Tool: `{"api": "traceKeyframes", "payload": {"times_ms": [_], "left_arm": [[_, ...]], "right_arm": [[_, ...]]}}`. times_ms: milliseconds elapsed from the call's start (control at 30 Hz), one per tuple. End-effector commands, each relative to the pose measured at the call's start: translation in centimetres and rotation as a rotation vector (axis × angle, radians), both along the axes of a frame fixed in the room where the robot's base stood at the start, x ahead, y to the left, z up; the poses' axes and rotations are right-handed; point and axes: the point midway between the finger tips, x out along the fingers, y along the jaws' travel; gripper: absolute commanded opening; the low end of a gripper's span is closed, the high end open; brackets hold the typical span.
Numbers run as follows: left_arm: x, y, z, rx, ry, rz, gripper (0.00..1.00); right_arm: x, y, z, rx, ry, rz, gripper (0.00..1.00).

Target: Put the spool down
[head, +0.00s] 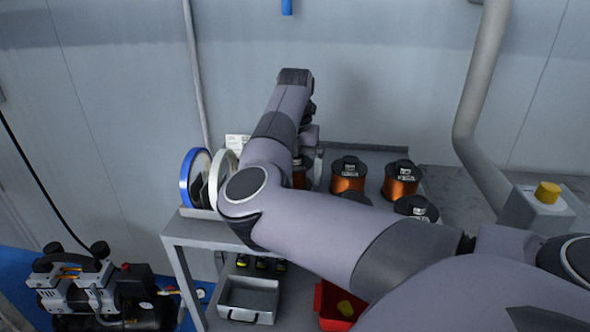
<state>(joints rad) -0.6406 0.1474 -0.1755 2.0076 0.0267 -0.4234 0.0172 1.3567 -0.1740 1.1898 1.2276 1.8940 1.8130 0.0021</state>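Several spools of copper wire with black flanges stand on the grey bench. One spool (348,176) and another spool (401,182) are in plain view, and a front spool (416,208) shows mostly its black top. A further spool (300,174) is partly hidden behind my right arm, directly below the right gripper (308,160). My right gripper points down at this spool, with a grey finger at its right side. The arm covers much of the gripper, so its grip and the spool's contact with the bench are unclear. My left gripper is out of view.
A blue-rimmed reel (187,178) and a white reel (221,172) stand upright at the bench's left end. Below are a grey metal bin (248,298) and a red bin (336,306). A yellow button box (547,193) is at right. A compressor (100,290) stands at lower left.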

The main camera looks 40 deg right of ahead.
Motion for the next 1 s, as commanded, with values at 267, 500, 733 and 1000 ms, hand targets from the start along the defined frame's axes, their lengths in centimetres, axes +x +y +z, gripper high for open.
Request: {"api": "traceKeyframes", "payload": {"times_ms": [267, 500, 733, 1000], "left_arm": [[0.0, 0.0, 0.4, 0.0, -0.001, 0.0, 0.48], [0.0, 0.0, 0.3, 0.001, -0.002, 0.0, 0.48], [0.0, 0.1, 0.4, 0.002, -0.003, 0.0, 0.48], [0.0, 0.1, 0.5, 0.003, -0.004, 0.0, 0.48]], "right_arm": [[0.0, 0.0, 0.5, 0.0, 0.0, 0.0, 1.0], [0.1, -0.1, 4.7, -0.001, -0.004, 0.001, 1.0], [0.1, 0.0, 9.5, -0.001, -0.003, 0.001, 1.0], [0.0, 0.0, 12.2, 0.0, 0.0, 0.0, 1.0]]}}
